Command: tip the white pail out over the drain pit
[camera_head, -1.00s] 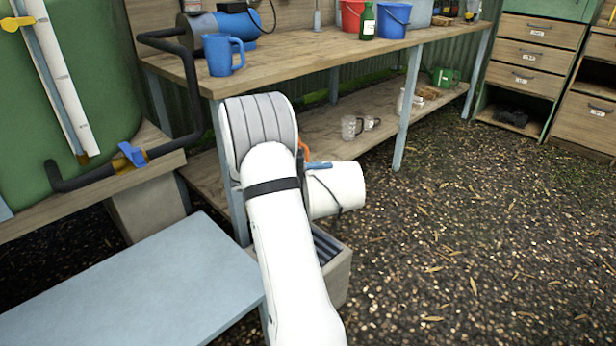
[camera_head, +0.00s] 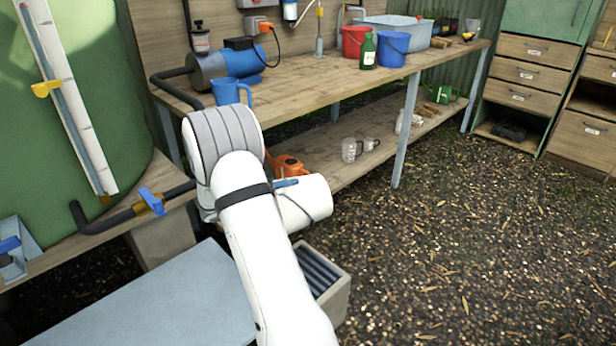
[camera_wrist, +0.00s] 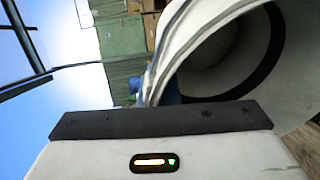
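The white pail (camera_head: 308,203) hangs in the air on its side, just right of my forearm in the head view. My gripper (camera_head: 286,183) is mostly hidden behind the arm; its blue fingertip part shows at the pail's upper edge. In the wrist view the pail (camera_wrist: 215,60) fills the upper right, with its open mouth and a dark ring inside. A blue piece of my gripper (camera_wrist: 168,92) touches its rim there. No liquid is visible. The drain pit (camera_head: 340,292), a pale box with dark slats, lies below the pail in the picture, partly behind my arm.
A wooden bench (camera_head: 290,88) with a blue jug (camera_head: 228,92), pump and buckets stands behind. An orange can (camera_head: 288,166) sits on its lower shelf, close behind the pail in the picture. A pale blue-grey slab (camera_head: 150,310) is at left front. Gravel at right is open.

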